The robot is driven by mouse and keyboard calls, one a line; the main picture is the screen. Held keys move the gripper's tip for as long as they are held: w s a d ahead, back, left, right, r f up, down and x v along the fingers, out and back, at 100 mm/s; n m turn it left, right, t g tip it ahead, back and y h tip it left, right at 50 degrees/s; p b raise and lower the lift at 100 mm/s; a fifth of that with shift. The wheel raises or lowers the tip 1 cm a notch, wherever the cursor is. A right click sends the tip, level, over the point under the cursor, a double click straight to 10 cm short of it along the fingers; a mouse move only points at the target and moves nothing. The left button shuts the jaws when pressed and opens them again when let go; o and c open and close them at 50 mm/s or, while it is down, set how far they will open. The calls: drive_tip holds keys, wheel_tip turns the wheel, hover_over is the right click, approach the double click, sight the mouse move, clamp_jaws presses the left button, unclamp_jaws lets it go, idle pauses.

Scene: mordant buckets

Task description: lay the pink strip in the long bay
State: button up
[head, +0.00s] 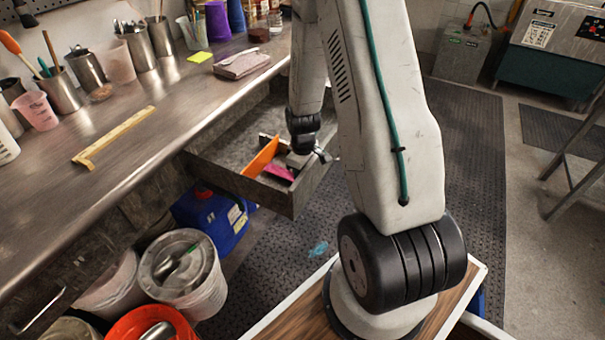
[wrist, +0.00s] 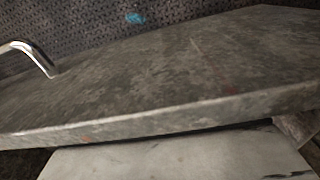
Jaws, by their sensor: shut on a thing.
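The pink strip (head: 279,173) shows in the head view inside the open drawer (head: 240,183), low near its front wall. My gripper (head: 290,165) reaches down into the drawer and is shut on the pink strip; the fingers partly cover it. An orange upright piece (head: 261,157) stands slanted just left of the gripper. The bays of the drawer are hard to make out, and the long bay is partly hidden by my arm. The wrist view shows the drawer's grey front wall (wrist: 170,85); the pink strip does not show there.
A chrome handle (wrist: 35,55) is on the drawer front. The workbench (head: 140,150) carries a yellow bar (head: 113,136), cups and a pink pouch (head: 242,63). Below stand a blue jug (head: 208,215) and a lidded bucket (head: 185,270). Dark matting (head: 465,150) lies right of my arm.

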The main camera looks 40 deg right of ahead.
drive_tip(key=shift+s+a+f, duration=0.1)
drive_tip(key=shift+s+f, duration=0.25)
drive_tip(key=shift+f, duration=0.15)
drive_tip(key=shift+s+f, duration=0.15)
drive_tip(key=shift+s, duration=0.15)
idle(0.6)
drive_tip(key=o, duration=1)
drive_tip(key=shift+o, duration=0.2)
drive_tip(key=shift+w+r, duration=0.4)
drive_tip(key=shift+r, duration=0.05)
drive_tip(key=shift+w+r, duration=0.75)
drive_tip(key=shift+r, duration=0.1)
drive_tip(key=r, duration=0.2)
drive_tip(key=s+r, duration=0.1)
drive_tip(key=r, duration=0.3)
drive_tip(key=shift+s+r, duration=0.15)
drive_tip(key=shift+s, duration=0.1)
drive_tip(key=shift+r, duration=0.2)
